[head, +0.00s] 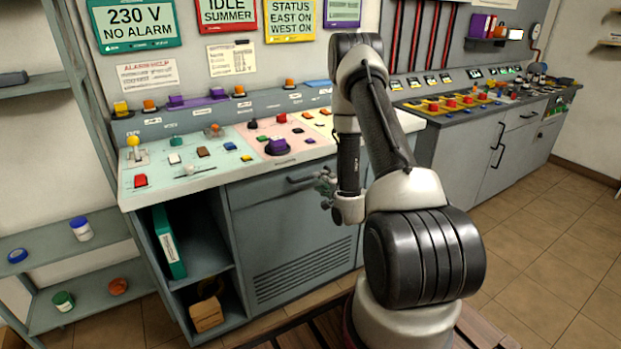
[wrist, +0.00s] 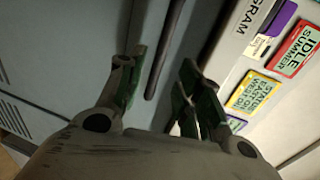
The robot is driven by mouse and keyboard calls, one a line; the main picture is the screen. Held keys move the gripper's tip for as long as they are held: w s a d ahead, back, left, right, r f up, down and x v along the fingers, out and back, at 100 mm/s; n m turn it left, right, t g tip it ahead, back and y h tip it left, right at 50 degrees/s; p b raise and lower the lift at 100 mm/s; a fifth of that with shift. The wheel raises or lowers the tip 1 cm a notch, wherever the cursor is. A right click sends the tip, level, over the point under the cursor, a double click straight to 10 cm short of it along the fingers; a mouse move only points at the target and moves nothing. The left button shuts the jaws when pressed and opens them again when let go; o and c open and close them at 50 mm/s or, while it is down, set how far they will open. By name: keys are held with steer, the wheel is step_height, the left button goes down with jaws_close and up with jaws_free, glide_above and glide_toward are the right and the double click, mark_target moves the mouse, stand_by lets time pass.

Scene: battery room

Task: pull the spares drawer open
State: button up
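A grey front (head: 268,205) with a dark bar handle (head: 300,180) sits under the console top, above a slatted vent; it looks closed. No label on it can be read, so I cannot tell whether it is the spares drawer. My gripper (head: 325,183) is at the right end of this handle, partly covered by my arm. In the wrist view my gripper (wrist: 163,62) is open, with its green-padded fingers apart. The dark handle (wrist: 165,50) shows ahead, in line with the gap between them. I cannot tell whether the fingers touch it.
The console top (head: 190,192) with buttons and levers overhangs the front. An open cubby with a green binder (head: 169,242) and a box (head: 206,314) is to the left. A second counter (head: 480,150) with handled cabinets stands right. Tiled floor (head: 540,250) is clear at right.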

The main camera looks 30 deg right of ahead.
steer(key=x, duration=0.7)
jaws_close()
